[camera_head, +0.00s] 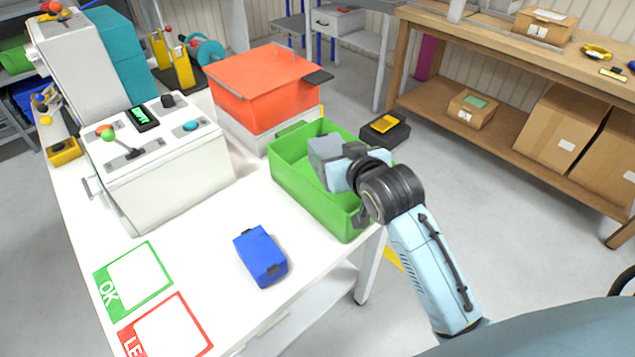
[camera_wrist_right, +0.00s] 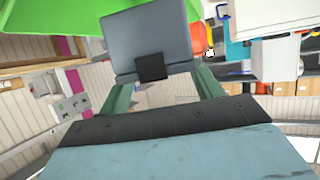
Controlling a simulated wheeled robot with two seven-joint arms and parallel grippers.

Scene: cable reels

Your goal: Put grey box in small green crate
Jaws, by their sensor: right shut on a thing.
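The small green crate (camera_head: 288,175) stands at the right edge of the white table. The grey box (camera_head: 325,152) is over the crate's opening, held by my right gripper (camera_head: 345,160). I cannot tell whether the box touches the crate's floor. In the right wrist view the grey box (camera_wrist_right: 148,40) sits between the fingers, with a dark square patch on its near face. The green crate (camera_wrist_right: 50,30) fills the upper left of that view. My left gripper is not in view.
A blue box (camera_head: 260,256) lies on the table in front of the crate. An orange crate (camera_head: 265,85) stands behind it, and a white machine (camera_head: 160,170) is at the left. A black case with a yellow top (camera_head: 385,128) is beyond the crate.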

